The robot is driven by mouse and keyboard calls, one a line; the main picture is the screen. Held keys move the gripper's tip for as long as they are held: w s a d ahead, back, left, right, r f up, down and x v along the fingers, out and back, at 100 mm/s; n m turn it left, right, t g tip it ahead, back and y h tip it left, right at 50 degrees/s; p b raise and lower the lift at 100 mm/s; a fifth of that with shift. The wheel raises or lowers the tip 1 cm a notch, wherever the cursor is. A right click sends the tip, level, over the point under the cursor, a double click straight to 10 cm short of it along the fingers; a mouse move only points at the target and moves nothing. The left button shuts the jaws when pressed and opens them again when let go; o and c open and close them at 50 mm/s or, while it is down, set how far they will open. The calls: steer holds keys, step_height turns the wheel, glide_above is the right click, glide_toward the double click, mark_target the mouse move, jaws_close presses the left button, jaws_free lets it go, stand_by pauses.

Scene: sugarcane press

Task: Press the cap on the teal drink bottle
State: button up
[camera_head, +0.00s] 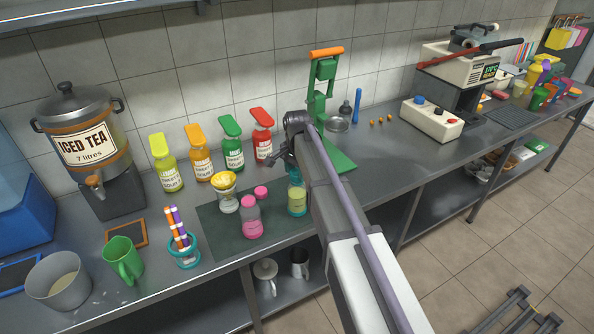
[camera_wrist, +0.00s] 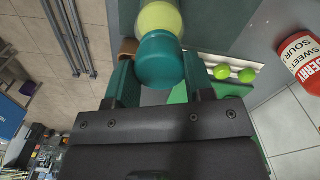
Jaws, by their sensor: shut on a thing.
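The teal drink bottle (camera_head: 297,203) stands on the dark mat, with yellow-green drink in its body and a teal top. In the wrist view its yellow-green body (camera_wrist: 160,17) is cut off by the upper edge. The teal cap (camera_wrist: 160,62) is in line with the body and lies between the two fingers. My gripper (camera_wrist: 160,77) is shut on the cap from both sides. Whether the cap is fully seated cannot be told. In the head view my arm and wrist hide most of the gripper.
Syrup bottles (camera_head: 232,150) line the wall. A green press (camera_head: 321,85) stands behind my arm. The mat's front edge (camera_head: 262,251) is near the counter edge.

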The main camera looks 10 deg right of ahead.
steer(key=o, duration=1)
steer(key=shift+o, duration=0.4)
steer(key=o, duration=0.3)
step_height(320, 180, up, 7)
steer(key=p, duration=0.7)
